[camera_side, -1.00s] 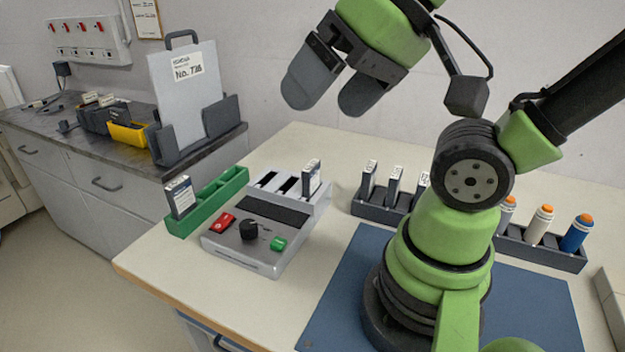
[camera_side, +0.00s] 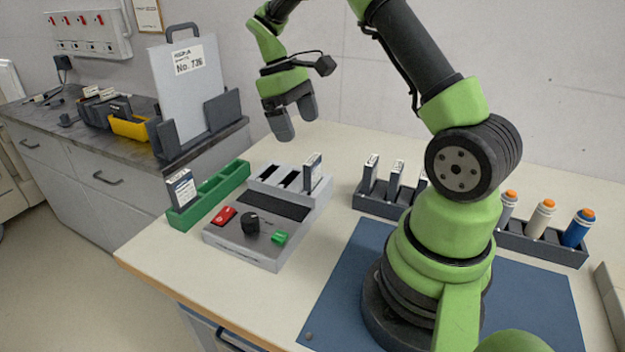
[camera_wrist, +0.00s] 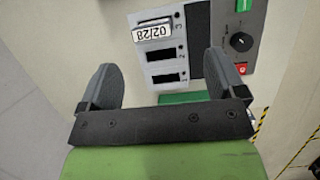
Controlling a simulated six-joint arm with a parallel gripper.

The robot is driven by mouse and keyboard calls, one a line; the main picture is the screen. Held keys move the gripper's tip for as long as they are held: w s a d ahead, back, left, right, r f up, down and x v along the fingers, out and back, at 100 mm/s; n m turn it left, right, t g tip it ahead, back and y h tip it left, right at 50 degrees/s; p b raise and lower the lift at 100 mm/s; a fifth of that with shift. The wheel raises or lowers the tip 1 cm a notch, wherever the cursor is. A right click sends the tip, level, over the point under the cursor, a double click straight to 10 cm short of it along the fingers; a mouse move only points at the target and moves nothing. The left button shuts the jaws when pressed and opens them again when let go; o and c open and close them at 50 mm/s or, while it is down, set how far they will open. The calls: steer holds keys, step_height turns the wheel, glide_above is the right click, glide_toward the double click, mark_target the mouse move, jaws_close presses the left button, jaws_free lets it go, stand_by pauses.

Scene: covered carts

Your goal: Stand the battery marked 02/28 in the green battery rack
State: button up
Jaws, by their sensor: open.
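The battery marked 02/28 (camera_wrist: 152,31) stands in slot 3 of the grey charger (camera_wrist: 225,50), its label readable upside down in the wrist view. In the side view this battery (camera_side: 313,172) stands upright at the charger's right end; the charger's other two slots look empty. The green battery rack (camera_side: 222,186) is left of the charger, with one battery (camera_side: 181,189) standing at its near end. A strip of the rack (camera_wrist: 184,98) shows in the wrist view, partly hidden by my gripper. My gripper (camera_side: 293,136) is open and empty, above and behind the charger.
A dark rack (camera_side: 380,207) with several batteries stands right of the charger. Another dark rack (camera_side: 535,250) with orange-topped cylinders is farther right. A side counter (camera_side: 60,150) on the left holds a grey upright panel (camera_side: 187,80) and a yellow bin (camera_side: 130,127).

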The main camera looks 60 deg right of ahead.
mark_target(316, 173)
steer(key=shift+g, duration=0.4)
steer(key=x, duration=0.4)
steer(key=d+x, duration=0.1)
steer(key=x, duration=0.1)
steer(key=shift+w+d+f, duration=0.1)
steer(key=shift+w+f, duration=0.15)
steer(key=shift+f, duration=0.1)
steer(key=shift+w+x, duration=0.2)
steer(key=shift+x, duration=1.2)
steer(key=shift+w+x, duration=0.15)
steer(key=shift+x, duration=1.2)
steer(key=shift+f, duration=0.1)
steer(key=c, duration=1.2)
